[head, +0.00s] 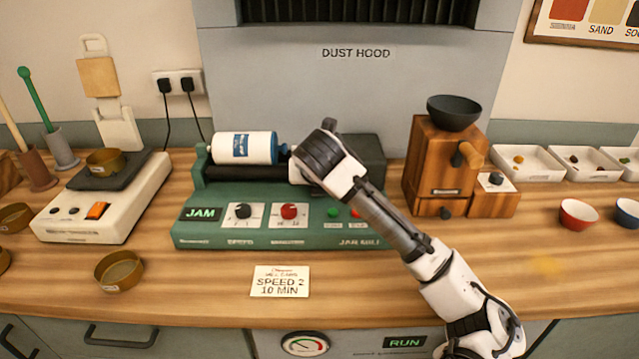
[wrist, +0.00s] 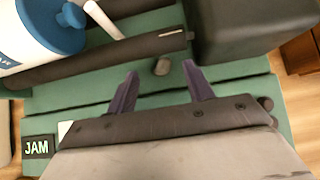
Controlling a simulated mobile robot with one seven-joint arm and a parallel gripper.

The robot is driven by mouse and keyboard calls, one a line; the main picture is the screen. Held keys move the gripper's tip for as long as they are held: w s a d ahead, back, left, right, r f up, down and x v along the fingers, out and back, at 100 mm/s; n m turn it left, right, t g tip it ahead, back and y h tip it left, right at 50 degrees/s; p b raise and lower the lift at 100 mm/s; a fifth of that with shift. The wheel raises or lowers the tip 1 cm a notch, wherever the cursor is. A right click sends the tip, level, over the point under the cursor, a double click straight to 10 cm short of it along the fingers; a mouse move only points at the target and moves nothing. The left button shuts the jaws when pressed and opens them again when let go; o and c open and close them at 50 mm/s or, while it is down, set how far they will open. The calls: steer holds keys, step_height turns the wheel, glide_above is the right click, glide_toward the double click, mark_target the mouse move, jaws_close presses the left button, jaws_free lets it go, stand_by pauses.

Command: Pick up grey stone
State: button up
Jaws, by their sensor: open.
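A small grey stone (wrist: 162,66) shows in the wrist view, on the green jar mill (head: 215,240) beside the end of a dark roller. My gripper (wrist: 160,70) is open and empty above the mill, its two purple fingers pointing toward the stone. The stone appears between the fingertips in the picture; I cannot tell the height gap. In the head view my arm hides the stone and the fingers.
A white jar with a blue lid (head: 245,148) lies on the rollers, close left of my gripper. A dark housing (wrist: 245,30) stands to the right. A wooden grinder (head: 435,165) is further right.

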steer(key=shift+x, duration=1.55)
steer(key=shift+s+f, duration=0.1)
steer(key=shift+s, duration=0.05)
steer(key=shift+c, duration=0.4)
jaws_close()
